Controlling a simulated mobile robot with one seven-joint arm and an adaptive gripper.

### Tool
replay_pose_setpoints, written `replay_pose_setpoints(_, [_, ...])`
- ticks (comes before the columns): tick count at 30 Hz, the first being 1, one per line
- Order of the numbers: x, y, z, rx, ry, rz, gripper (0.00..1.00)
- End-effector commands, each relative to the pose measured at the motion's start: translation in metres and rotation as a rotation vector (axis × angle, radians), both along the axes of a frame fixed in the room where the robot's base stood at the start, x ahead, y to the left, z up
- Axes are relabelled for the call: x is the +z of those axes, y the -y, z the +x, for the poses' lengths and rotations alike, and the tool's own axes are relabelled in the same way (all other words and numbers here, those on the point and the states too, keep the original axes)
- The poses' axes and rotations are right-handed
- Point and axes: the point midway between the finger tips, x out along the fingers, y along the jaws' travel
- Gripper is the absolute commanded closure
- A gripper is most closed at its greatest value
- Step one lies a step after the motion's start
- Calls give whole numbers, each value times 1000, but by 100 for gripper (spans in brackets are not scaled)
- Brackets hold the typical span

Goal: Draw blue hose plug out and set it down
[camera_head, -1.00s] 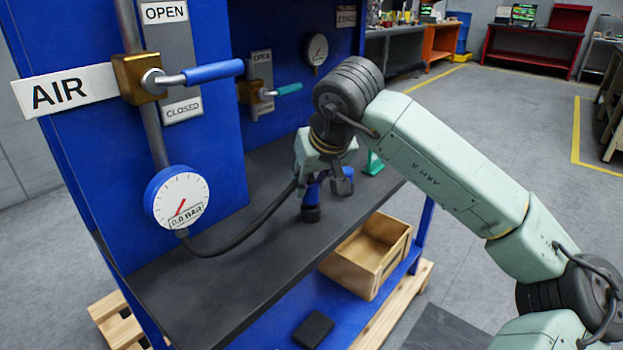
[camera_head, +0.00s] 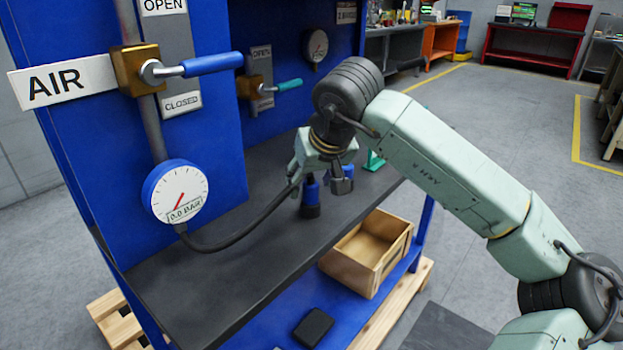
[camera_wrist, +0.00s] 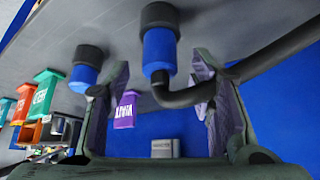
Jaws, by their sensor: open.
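The blue hose plug (camera_head: 311,190) stands on the dark bench, its lower end in a black collar (camera_head: 310,211). In the wrist view the plug (camera_wrist: 159,50) appears inverted, with the black hose (camera_wrist: 185,96) bending away to the right from its end. My gripper (camera_head: 319,178) is above the plug in the head view and partly hides it. In the wrist view my open gripper (camera_wrist: 163,68) has one finger on each side of the plug's hose end, with visible gaps. The hose (camera_head: 245,228) runs to the gauge (camera_head: 179,192), marked 0.0 BAR.
A second blue fitting (camera_wrist: 86,70) with a black collar stands near the plug. The AIR valve's blue handle (camera_head: 212,64) points right; a teal-handled valve (camera_head: 288,85) is behind. A wooden box (camera_head: 365,255) lies below the bench. The bench's front-left surface (camera_head: 195,285) is clear.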

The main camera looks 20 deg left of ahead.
Motion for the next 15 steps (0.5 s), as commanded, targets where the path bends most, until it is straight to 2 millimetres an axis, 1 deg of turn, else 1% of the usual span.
replay_pose_setpoints(4, [2,1,-1,-1,1,-1,50])
replay_pose_setpoints(7, [11,5,-5,-1,2,-1,50])
replay_pose_setpoints(11, [32,14,-14,-3,4,-2,50])
replay_pose_setpoints(15, [59,25,-27,-3,4,0,50])
